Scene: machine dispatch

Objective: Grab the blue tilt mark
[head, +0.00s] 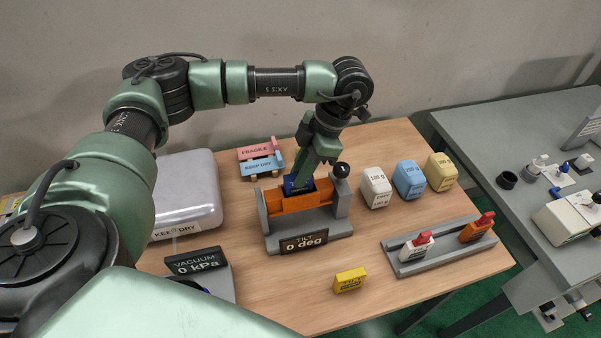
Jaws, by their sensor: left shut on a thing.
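The blue tilt mark (291,188) sits in the orange cradle (290,202) of the grey tilt stand (318,229), partly hidden by my gripper. My left gripper (299,183) reaches down from above and is shut on the blue tilt mark. A black knob (342,170) is at the stand's right end, close to the gripper. My right gripper is not in view.
White (375,188), blue (409,181) and yellow (440,173) weights stand to the right.

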